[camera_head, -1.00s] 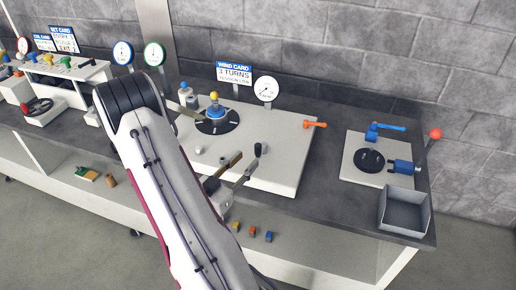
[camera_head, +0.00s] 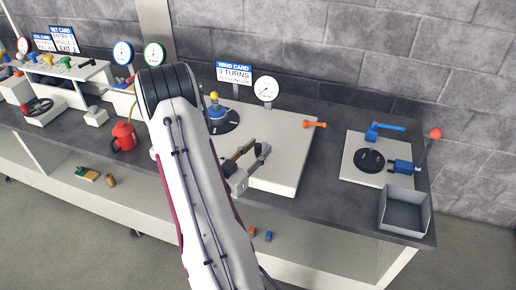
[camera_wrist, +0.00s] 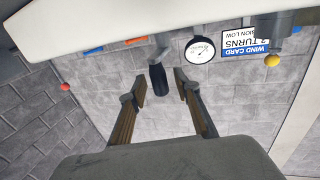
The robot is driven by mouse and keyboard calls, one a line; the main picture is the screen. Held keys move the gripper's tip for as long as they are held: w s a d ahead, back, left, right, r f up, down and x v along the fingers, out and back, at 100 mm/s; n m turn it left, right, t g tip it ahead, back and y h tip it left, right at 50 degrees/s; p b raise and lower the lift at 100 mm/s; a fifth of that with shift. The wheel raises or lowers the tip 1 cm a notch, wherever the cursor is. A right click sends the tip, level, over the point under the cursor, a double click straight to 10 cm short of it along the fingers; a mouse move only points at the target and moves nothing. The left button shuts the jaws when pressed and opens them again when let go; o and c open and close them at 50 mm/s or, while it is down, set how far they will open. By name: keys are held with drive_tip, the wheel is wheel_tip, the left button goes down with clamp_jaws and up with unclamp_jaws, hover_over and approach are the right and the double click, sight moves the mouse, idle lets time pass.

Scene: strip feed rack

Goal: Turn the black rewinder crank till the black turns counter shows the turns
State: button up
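The black crank handle (camera_wrist: 158,78) stands between the fingers of my gripper (camera_wrist: 161,86) in the wrist view. The gripper is open, with a gap visible on each side of the handle. In the head view my gripper (camera_head: 257,153) is at the front part of the white board, and the handle is hard to tell from the fingers there. A round white-faced dial with a dark rim (camera_head: 266,88) stands behind the board; it also shows upside down in the wrist view (camera_wrist: 200,50). Its reading is too small to tell. The wind card (camera_head: 234,72) reads 3 TURNS.
To the right are a blue-handled fixture (camera_head: 386,127) and a grey bin (camera_head: 404,213).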

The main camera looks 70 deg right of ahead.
drive_tip(key=shift+s+d, duration=0.1)
drive_tip(key=shift+d, duration=0.25)
clamp_jaws()
drive_tip(key=shift+s+d+r+n+t, duration=0.1)
drive_tip(key=shift+s+n+t, duration=0.4)
drive_tip(key=shift+n+t, duration=0.5)
drive_tip(key=shift+s+n+t+h, duration=0.15)
drive_tip(key=shift+n+t, duration=0.15)
drive_tip(key=shift+t, duration=0.45)
drive_tip(key=shift+s+n+t+h, duration=0.15)
drive_tip(key=shift+n+t, duration=0.15)
drive_tip(key=shift+t, duration=0.45)
unclamp_jaws()
